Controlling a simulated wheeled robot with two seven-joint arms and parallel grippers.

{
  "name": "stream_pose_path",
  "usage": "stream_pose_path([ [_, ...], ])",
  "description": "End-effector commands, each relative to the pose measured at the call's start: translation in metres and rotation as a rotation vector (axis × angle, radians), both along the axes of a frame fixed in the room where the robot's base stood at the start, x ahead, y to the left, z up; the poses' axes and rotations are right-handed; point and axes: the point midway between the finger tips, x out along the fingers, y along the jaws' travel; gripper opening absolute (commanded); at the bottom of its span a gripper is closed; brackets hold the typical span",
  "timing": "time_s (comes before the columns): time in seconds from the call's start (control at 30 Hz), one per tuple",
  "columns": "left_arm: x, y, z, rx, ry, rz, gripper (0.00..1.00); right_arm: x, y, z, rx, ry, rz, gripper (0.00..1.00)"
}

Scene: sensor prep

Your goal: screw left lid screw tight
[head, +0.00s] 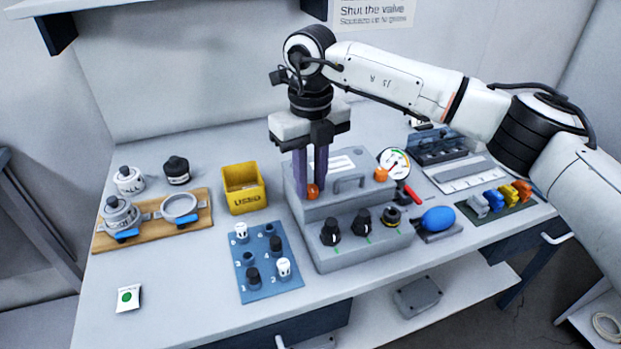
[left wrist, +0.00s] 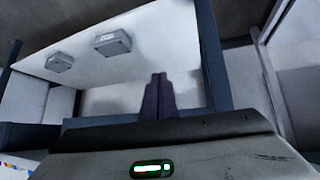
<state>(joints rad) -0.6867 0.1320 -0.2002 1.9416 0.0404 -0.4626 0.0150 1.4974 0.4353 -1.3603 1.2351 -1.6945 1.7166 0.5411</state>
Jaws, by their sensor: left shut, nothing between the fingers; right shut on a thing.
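The grey box (head: 350,207) stands in the middle of the bench, with a handled lid on its raised back part. The left lid screw (head: 313,192) is an orange knob at the lid's left front. My right gripper (head: 315,188) points down with its purple fingers shut on this knob, hiding part of it. The right lid screw (head: 381,174), also orange, sits at the lid's right side. My left gripper is outside the head view. In the left wrist view its fingers (left wrist: 158,98) are shut with nothing between them, in front of the lower shelf.
A gauge (head: 395,163) with a red-handled valve and a blue bulb (head: 438,219) are to the right. A yellow bin (head: 243,188) and a blue tray (head: 267,264) are left. The bench's front left is mostly clear.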

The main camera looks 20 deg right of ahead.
Motion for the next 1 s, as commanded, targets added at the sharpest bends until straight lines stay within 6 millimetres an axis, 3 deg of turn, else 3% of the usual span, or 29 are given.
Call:
stream_pose_path([
  [0.13,0.000,0.000,0.000,0.000,0.000,0.000,0.00,0.000,-0.001,0.000,-0.001,0.000,-0.001,0.00],
  [0.17,0.000,0.000,0.000,0.000,0.000,0.000,0.00,0.000,-0.001,0.000,-0.001,0.000,-0.001,0.26],
  [0.27,0.000,0.000,0.000,0.000,0.000,0.000,0.00,0.000,-0.001,0.000,-0.001,0.000,0.000,0.40],
  [0.63,0.000,0.000,0.000,0.000,0.000,0.000,0.00,0.000,0.000,0.007,0.000,-0.002,0.001,0.40],
  [1.0,0.001,0.000,-0.002,0.001,0.000,-0.001,0.00,0.001,0.000,0.074,0.000,-0.003,0.001,0.40],
])
